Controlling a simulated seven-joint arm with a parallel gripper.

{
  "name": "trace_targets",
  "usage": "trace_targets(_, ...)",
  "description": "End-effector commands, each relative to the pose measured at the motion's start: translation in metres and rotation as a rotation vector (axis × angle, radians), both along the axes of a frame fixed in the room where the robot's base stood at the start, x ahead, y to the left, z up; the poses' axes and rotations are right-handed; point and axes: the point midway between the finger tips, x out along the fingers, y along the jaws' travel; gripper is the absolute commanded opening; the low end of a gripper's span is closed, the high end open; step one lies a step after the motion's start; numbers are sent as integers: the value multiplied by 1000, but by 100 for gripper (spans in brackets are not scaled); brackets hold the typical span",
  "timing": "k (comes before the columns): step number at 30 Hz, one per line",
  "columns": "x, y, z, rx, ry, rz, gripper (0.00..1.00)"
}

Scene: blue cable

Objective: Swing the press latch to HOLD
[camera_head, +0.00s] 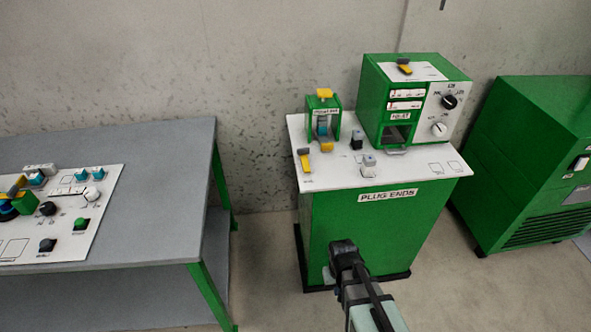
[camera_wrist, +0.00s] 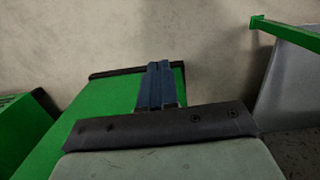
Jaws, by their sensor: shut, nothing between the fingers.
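A small green press (camera_head: 323,118) with a yellow top handle stands on the white top of the "PLUG ENDS" cabinet (camera_head: 385,225). A yellow lever (camera_head: 304,161) sits on the white top at the press's front left; it may be the press latch. Its label is too small to read. My gripper (camera_head: 340,256) is in front of the cabinet's green face, well below the white top and apart from the lever. In the wrist view its blue fingers (camera_wrist: 158,84) are together and empty. No lever shows in that view.
A green box with dials (camera_head: 417,100) stands at the back right of the white top. Small grey and black pieces (camera_head: 369,163) stand near its front. A grey table (camera_head: 150,220) with a control panel is at left, a green machine (camera_head: 530,165) at right. Floor shows between table and cabinet.

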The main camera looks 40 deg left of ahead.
Motion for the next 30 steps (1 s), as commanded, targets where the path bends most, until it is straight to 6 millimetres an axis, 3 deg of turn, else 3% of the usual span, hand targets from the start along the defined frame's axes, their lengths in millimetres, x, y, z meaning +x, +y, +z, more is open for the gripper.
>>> trace_targets(3, 4, 40, 23, 26, -44, 58, 0)
trace_targets(15, -1, 157, 107, 96, -184, 220, 0)
trace_targets(30, -19, 281, 239, 167, -373, 327, 0)
